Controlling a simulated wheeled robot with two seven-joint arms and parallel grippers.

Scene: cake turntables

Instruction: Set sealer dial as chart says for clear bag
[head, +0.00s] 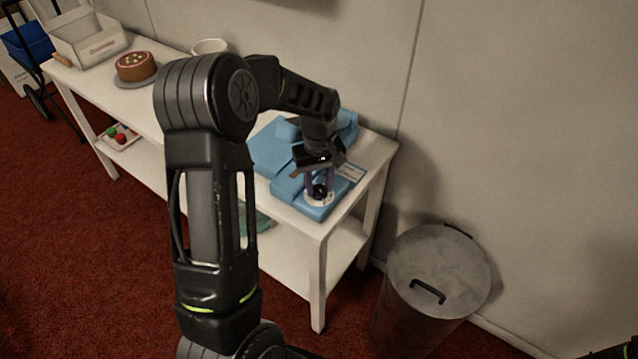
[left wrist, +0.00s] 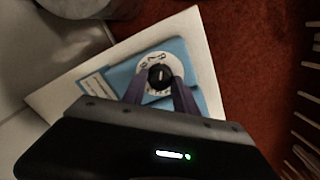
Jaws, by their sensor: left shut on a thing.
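The blue sealer (head: 268,152) stands on the right end of the white table. Its black dial knob (head: 319,191) sits on a white marked disc (head: 318,200) at the sealer's front. My left gripper (head: 320,188) points down and is shut on the knob. In the left wrist view the knob (left wrist: 160,76) lies between the two purple-grey fingertips (left wrist: 160,84), with a pale pointer line on top. The disc's marks (left wrist: 152,57) are too small to read. A pale card (head: 352,172), perhaps the chart, lies beside the dial; its text is unreadable. My right gripper is not recognisable in view.
A brown cake (head: 136,66) on a turntable, a pale bin (head: 88,38) and a white bowl (head: 209,46) stand farther left on the table (head: 385,152). A lidded grey trash can (head: 436,270) stands right of the table. The wall is close behind.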

